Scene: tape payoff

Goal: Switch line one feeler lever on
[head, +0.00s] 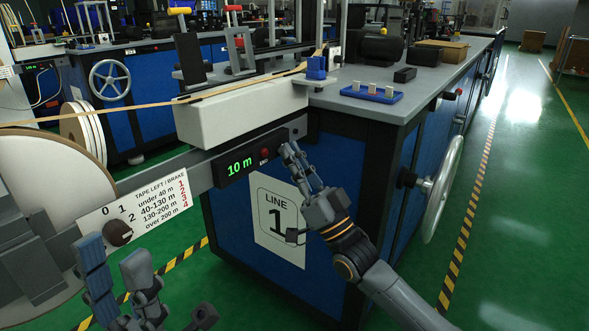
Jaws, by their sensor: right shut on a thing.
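A dark box (236,168) on the front of the line one bench has a green "10 m" readout and a red button (264,153). My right gripper (290,154) is at the right end of this box, shut on a small part there. Its fingers cover that part, so I cannot see the lever's shape or position. The "LINE 1" sign (279,221) is below, partly behind the gripper. My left gripper (116,262) is open and empty at the lower left, in front of the reel and below the brake label.
A brake label plate (140,204) with a dark knob (119,233) and a large tape reel (40,165) stand at left. Tan tape (230,88) runs over a white block (245,108). A blue tray (371,93) sits on the bench; a handwheel (443,189) projects at right, beside clear green floor.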

